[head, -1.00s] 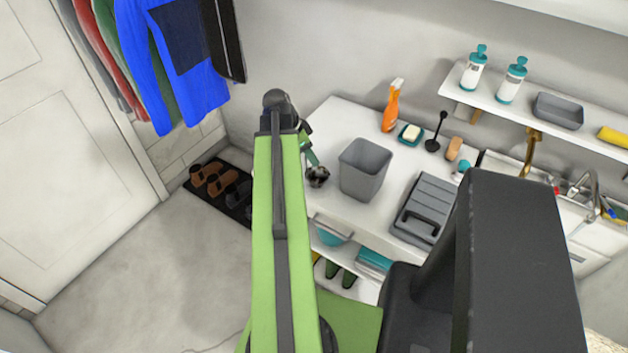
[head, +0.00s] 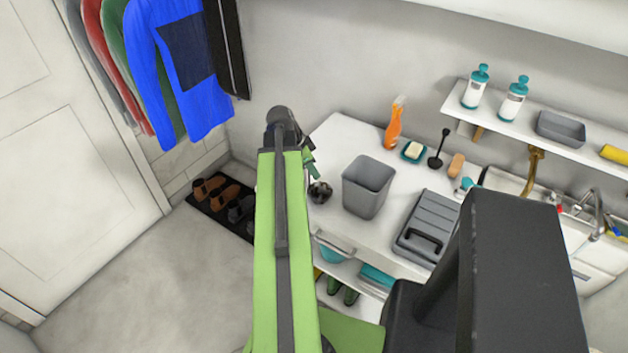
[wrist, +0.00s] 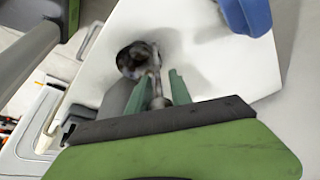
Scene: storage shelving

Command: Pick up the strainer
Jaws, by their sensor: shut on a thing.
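The strainer (head: 320,191) is a small, dark, round thing near the left edge of the white counter, left of the grey bin. In the wrist view its round head (wrist: 133,60) shows just beyond my fingertips, with a thin handle running back between them. My gripper (wrist: 159,84) is shut on this handle. In the head view my green gripper (head: 309,164) shows just above the strainer, partly hidden behind my arm. I cannot tell whether the strainer touches the counter.
A grey bin (head: 366,189) stands close to the strainer's right. A grey toolbox (head: 428,228), an orange spray bottle (head: 394,127), a soap dish (head: 413,152) and a black brush (head: 438,150) are also on the counter (head: 345,135). Clothes hang at the left above shoes (head: 212,190).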

